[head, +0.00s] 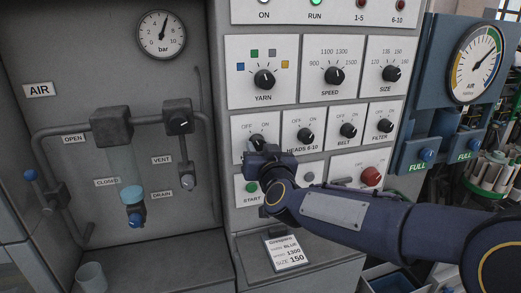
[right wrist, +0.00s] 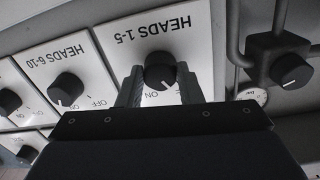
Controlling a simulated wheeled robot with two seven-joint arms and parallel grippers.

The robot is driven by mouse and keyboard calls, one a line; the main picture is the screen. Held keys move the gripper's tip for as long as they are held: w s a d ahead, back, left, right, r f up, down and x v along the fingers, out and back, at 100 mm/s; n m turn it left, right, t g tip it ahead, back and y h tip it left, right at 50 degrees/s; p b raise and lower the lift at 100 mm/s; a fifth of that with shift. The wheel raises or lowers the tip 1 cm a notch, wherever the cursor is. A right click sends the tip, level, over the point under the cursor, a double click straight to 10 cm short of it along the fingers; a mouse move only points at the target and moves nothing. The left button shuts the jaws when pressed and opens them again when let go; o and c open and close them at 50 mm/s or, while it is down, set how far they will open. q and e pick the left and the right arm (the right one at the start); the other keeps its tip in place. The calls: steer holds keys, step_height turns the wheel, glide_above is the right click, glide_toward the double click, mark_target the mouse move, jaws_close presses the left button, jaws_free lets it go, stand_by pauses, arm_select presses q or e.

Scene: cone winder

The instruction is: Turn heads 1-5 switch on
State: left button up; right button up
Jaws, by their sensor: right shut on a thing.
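The heads 1-5 switch is a black round knob on a white plate (right wrist: 185,40), which appears upside down in the right wrist view. My right gripper (right wrist: 160,88) is shut on the heads 1-5 knob (right wrist: 160,70), with one finger on each side. The knob's white mark points down and right in that view, away from the ON lettering. The OFF lettering is mostly hidden by a finger. In the head view my right gripper (head: 259,151) covers the lower part of this knob (head: 257,141). My left gripper is not in view.
The heads 6-10 knob (head: 305,136) is close to the right. The green start button (head: 251,187) is below, and a red knob (head: 371,176) is farther right. The yarn knob (head: 264,79) is above. The air panel with its valve knob (head: 180,122) stands at left.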

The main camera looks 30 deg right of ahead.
steer(key=shift+m, duration=0.3)
steer(key=m+b, duration=0.1)
steer(key=m, duration=0.3)
steer(key=shift+a+m+b, duration=0.1)
steer(key=shift+m+b, duration=0.2)
steer(key=shift+b, duration=0.1)
steer(key=m+b, duration=0.1)
steer(key=m, duration=0.5)
steer(key=shift+r+b, duration=0.1)
steer(key=shift+b, duration=0.25)
steer(key=shift+m, duration=0.3)
steer(key=o, duration=1)
steer(key=shift+c, duration=0.2)
steer(key=v, duration=0.7)
steer(key=shift+s+r, duration=0.2)
steer(key=shift+s, duration=0.2)
